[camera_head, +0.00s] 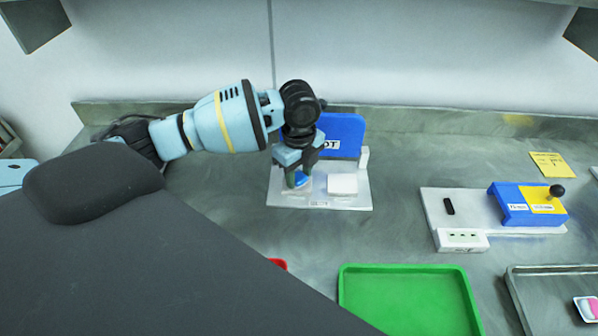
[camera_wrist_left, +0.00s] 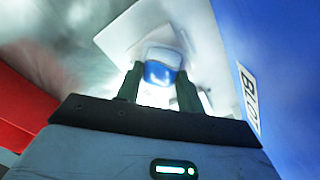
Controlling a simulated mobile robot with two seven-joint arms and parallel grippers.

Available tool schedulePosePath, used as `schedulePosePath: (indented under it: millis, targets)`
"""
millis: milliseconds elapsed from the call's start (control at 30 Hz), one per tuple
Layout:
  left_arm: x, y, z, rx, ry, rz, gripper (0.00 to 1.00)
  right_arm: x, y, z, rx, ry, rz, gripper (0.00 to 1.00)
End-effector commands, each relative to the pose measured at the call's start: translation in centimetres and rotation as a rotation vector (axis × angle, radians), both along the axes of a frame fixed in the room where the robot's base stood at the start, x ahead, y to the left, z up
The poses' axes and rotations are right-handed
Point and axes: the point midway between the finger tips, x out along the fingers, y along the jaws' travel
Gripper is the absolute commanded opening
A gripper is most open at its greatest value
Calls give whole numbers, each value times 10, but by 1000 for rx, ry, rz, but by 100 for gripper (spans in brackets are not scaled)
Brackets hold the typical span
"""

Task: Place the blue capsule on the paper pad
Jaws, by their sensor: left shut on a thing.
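My left gripper (camera_head: 298,182) points down over a white board (camera_head: 359,203) in the head view. It is shut on the blue capsule, whose blue and white body (camera_wrist_left: 160,72) shows between the fingertips in the left wrist view. In the head view only a bit of blue shows at the fingertips. A small white block (camera_head: 342,184), which looks like the paper pad, sits on the board just right of the gripper. I cannot tell whether the capsule touches the surface below. My right gripper is not in view.
A blue upright panel (camera_head: 341,133) stands behind the gripper, close beside it in the wrist view. A green tray (camera_head: 408,302) lies in front. A white board with a blue and yellow lever box (camera_head: 528,205) is at the right. A grey tray (camera_head: 550,290) is at front right.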

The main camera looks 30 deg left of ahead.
Motion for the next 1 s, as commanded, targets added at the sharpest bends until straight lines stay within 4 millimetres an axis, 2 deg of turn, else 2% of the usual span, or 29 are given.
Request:
schedulePosePath:
  millis: [133,167,300,667,767,1000]
  targets:
    - [0,0,-4,0,1,0,16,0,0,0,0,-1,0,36]
    - [0,0,-3,0,0,0,41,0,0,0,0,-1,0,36]
    - [0,0,-3,0,0,0,59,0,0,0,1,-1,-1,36]
    - [0,0,2,0,-1,0,59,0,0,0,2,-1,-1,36]
    - [1,0,13,-1,-3,0,59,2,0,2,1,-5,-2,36]
    - [1,0,60,-2,-7,0,59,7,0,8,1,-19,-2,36]
